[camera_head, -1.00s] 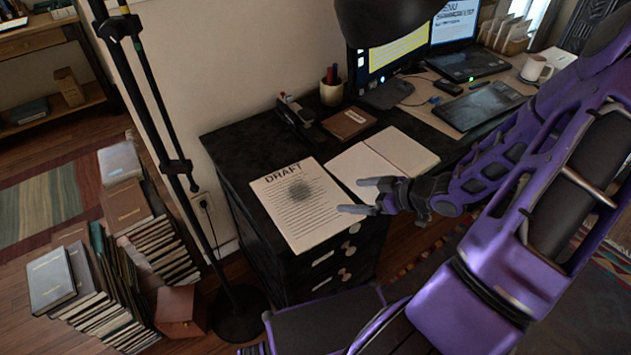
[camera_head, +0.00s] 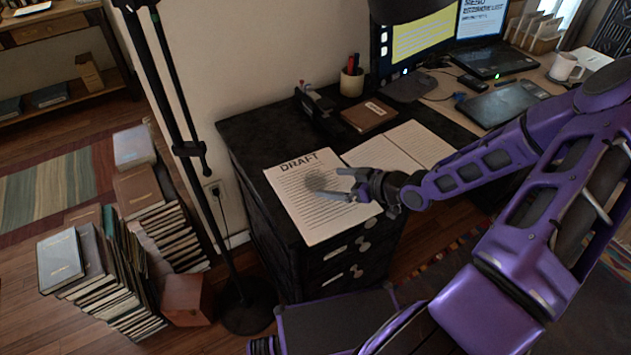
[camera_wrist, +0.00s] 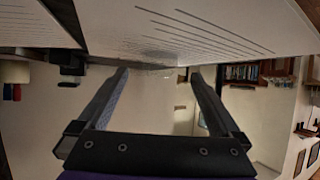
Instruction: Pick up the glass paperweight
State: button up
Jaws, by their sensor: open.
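The glass paperweight (camera_head: 317,181) shows as a round, greyish, see-through patch on the DRAFT sheet (camera_head: 290,215), near the sheet's middle. My gripper (camera_head: 337,184) is open, low over the right part of the sheet. Its fingertips point left at the paperweight, close to its right side. Whether they touch it or reach around it, I cannot tell. In the wrist view the picture is upside down, with the sheet along the top. There a faint clear shape, likely the paperweight (camera_wrist: 155,60), shows beyond and between the spread fingertips of my gripper (camera_wrist: 158,73).
An open notebook (camera_head: 385,155) lies behind my gripper on the black desk (camera_head: 250,130). A brown book (camera_head: 369,115), a pen cup (camera_head: 352,82) and a dark desk item (camera_head: 315,102) stand farther back. A lamp pole (camera_head: 190,148) rises left of the desk, beside book stacks (camera_head: 110,270).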

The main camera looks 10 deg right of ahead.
aim_at(322, 180)
jog(key=b+x, duration=0.1)
jog(key=x, duration=0.4)
jog(key=shift+w+a+r, duration=0.1)
jog(key=shift+r, duration=0.05)
jog(key=shift+c, duration=0.3)
